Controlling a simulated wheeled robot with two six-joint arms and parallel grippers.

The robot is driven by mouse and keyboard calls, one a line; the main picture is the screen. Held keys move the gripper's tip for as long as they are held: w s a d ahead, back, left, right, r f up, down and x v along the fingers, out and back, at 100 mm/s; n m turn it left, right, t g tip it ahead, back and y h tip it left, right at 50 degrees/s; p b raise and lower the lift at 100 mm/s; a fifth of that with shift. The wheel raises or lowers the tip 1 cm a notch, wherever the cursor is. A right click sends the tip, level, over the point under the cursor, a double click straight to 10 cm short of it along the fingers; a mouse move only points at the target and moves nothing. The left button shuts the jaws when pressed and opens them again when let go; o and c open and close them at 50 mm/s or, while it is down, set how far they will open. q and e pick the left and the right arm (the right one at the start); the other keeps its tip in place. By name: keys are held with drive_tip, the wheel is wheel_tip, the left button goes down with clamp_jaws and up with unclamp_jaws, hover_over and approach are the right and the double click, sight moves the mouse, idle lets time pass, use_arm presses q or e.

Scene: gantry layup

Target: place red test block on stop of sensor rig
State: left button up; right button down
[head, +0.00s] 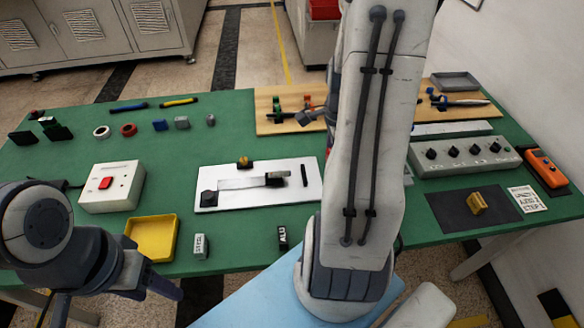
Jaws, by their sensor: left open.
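The sensor rig (225,199) is a white plate near the middle of the green table, with a grey rail, a dark block at its left end and an upright black bar at its right. I cannot tell which part is the stop. I cannot pick out a red test block; part of the table is hidden behind my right arm. My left gripper (165,287) is low at the left, open and apparently empty, in front of the yellow tray. A grey-blue part that may be my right gripper (308,117) shows beside my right arm; its jaws are unclear.
A yellow tray (131,229), a STEEL block (200,247) and an ALU block (283,238) lie along the front. A white box with a red button (120,200) stands left. Small blocks and rings lie behind. A knob panel (440,169) and a dark mat (449,217) are right.

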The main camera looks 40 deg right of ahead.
hover_over(297, 178)
wheel_tip(297, 178, down, 5)
drive_tip(key=shift+f+p, duration=0.2)
drive_tip(key=shift+p, duration=0.2)
drive_tip(key=shift+f, duration=2)
drive_tip(key=shift+f, duration=0.1)
drive_tip(key=shift+f, duration=0.15)
drive_tip(key=shift+c, duration=0.6)
unclamp_jaws()
